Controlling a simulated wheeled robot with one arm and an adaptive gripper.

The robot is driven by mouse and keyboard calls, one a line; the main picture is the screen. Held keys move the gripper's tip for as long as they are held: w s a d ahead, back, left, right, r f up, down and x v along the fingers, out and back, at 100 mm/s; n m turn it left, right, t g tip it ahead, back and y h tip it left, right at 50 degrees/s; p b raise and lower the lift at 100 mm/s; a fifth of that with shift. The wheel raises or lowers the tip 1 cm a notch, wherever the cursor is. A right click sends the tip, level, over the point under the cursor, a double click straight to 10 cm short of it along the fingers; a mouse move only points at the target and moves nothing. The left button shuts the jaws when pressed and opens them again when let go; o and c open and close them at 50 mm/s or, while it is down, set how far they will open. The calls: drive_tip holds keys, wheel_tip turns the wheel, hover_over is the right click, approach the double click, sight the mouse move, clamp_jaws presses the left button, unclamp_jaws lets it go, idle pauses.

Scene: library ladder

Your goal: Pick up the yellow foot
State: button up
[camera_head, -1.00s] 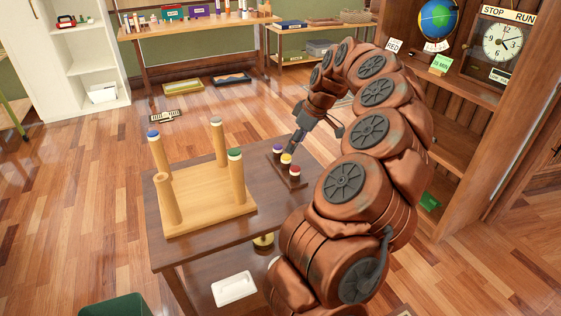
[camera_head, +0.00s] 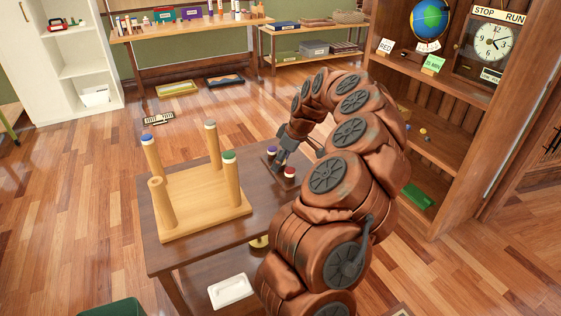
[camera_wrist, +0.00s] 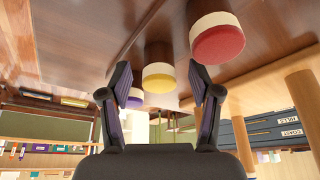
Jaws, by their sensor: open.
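The yellow foot (camera_wrist: 159,78), a short round piece with a yellow face and pale rim, shows in the wrist view between the two spread fingers of my gripper (camera_wrist: 163,84). In the head view my gripper (camera_head: 279,160) is over the small dark rack (camera_head: 300,182) and hides most or all of the yellow foot. The red foot (camera_wrist: 217,40) is to its right in the wrist view, and it also shows in the head view (camera_head: 289,172). The purple foot (camera_head: 271,151) is on the other side, partly behind a finger in the wrist view (camera_wrist: 135,99). My gripper is open and holds nothing.
An upturned wooden stool (camera_head: 205,196) stands on the dark table (camera_head: 185,255), with blue, white and green tips on three legs and one bare leg. A white tray (camera_head: 231,290) is below. A wooden shelf unit (camera_head: 450,140) rises at the right.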

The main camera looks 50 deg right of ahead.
drive_tip(key=shift+c, duration=0.3)
drive_tip(key=c, duration=0.8)
drive_tip(key=shift+o, duration=0.2)
drive_tip(key=shift+r, duration=0.1)
drive_tip(key=shift+r, duration=1.7)
drive_tip(key=s+a+r+b, duration=0.1)
drive_tip(key=s+a, duration=0.8)
drive_tip(key=a, duration=0.3)
drive_tip(key=shift+s+a+r+b, duration=0.25)
drive_tip(key=shift+a+b, duration=0.15)
